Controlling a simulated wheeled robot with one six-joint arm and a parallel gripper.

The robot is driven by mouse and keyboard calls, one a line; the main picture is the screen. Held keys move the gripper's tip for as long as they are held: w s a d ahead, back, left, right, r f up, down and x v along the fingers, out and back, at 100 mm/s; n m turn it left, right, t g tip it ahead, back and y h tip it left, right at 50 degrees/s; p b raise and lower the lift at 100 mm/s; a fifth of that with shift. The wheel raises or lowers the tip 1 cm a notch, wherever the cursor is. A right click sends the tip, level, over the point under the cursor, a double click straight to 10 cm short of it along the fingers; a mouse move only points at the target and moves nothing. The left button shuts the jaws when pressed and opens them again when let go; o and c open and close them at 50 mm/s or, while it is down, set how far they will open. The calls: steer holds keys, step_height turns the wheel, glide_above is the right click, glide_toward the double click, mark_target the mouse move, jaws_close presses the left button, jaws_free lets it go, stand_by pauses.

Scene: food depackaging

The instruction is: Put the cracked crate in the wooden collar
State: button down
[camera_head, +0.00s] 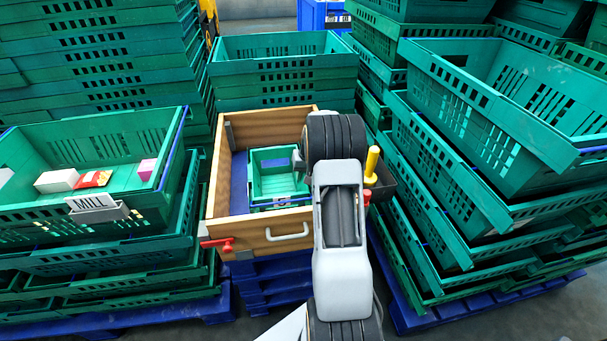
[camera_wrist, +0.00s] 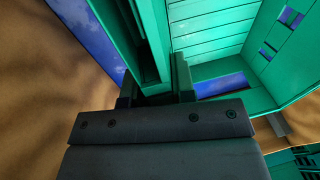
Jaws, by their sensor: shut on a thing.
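A green crate (camera_head: 262,160) is inside the wooden collar (camera_head: 218,183), which stands on blue pallets. The crate looks low within the collar walls; whether it rests on the blue floor I cannot tell. No crack can be made out. My gripper (camera_head: 298,160) reaches in from the right and is at the crate's right wall. In the wrist view my gripper (camera_wrist: 156,88) is shut on the wall of the green crate (camera_wrist: 215,35), one finger on each side of it. Blue floor and blurred brown collar wood show around the crate there.
A green crate with packets and a MILL label (camera_head: 93,203) tops the left stack. Tilted green crates (camera_head: 490,100) are stacked at the right, close to my arm. More crates (camera_head: 280,75) stand behind the collar. A dark bin with a yellow-handled tool (camera_head: 372,165) hangs at the collar's right side.

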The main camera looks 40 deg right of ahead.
steer(key=c, duration=1)
jaws_free()
steer(key=shift+o, duration=0.2)
steer(key=p+v, duration=0.2)
steer(key=v, duration=1)
steer(key=s+a+r+n, duration=0.1)
steer(key=s+a+r, duration=0.1)
steer(key=a+r, duration=0.5)
steer(key=s+a+f+n+h, duration=0.1)
steer(key=s+a+n, duration=0.3)
steer(key=s+a, duration=1.3)
steer(key=a, duration=0.3)
steer(key=shift+s+t, duration=0.25)
steer(key=shift+t, duration=0.15)
steer(key=shift+r+p, duration=0.1)
steer(key=shift+p, duration=0.2)
